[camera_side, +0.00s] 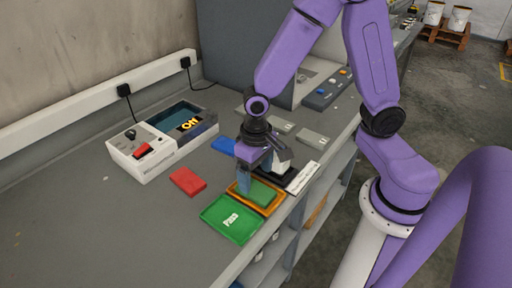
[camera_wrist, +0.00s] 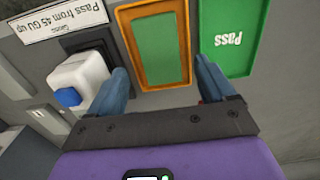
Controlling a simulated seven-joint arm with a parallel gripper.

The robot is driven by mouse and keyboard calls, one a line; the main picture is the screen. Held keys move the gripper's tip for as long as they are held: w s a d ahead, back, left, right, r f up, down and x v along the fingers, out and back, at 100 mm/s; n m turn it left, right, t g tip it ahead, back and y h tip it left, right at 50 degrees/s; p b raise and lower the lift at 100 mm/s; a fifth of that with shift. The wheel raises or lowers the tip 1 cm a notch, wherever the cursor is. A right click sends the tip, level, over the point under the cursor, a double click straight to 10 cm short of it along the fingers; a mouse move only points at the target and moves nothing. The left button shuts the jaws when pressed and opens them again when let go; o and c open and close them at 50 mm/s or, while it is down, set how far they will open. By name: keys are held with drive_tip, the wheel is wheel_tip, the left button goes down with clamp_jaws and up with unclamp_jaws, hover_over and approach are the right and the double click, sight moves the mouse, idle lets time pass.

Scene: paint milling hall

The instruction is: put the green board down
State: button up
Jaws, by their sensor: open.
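The green board (camera_side: 265,191) lies in the orange tray (camera_side: 275,207), with the tray's orange rim around it. In the wrist view the green board (camera_wrist: 161,48) fills most of the orange tray (camera_wrist: 186,50). My gripper (camera_side: 262,180) is low over the tray's back part. In the wrist view my gripper (camera_wrist: 164,78) is open, its blue fingers wide apart on either side of the board's near end. Nothing is held between them. Whether the fingertips touch the tray cannot be told.
A green "Pass" tray (camera_side: 211,222) sits beside the orange one. A white device with a blue button (camera_wrist: 80,80) stands close to one finger, by a "Pass from 45 GU up" label (camera_wrist: 65,20). A red board (camera_side: 187,181), blue board (camera_side: 222,146) and switch box (camera_side: 150,163) lie left.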

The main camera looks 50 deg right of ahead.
sight(257, 190)
wheel_tip(257, 190, up, 9)
drive_tip(key=s+d+n, duration=0.2)
drive_tip(key=s+n, duration=0.4)
drive_tip(key=s, duration=0.1)
drive_tip(key=s+d+r+n, duration=0.1)
drive_tip(key=s+d+n, duration=0.1)
drive_tip(key=s+n, duration=0.4)
drive_tip(key=shift+s+d+r+n, duration=0.3)
drive_tip(key=shift+s+d, duration=0.1)
drive_tip(key=shift+s, duration=0.55)
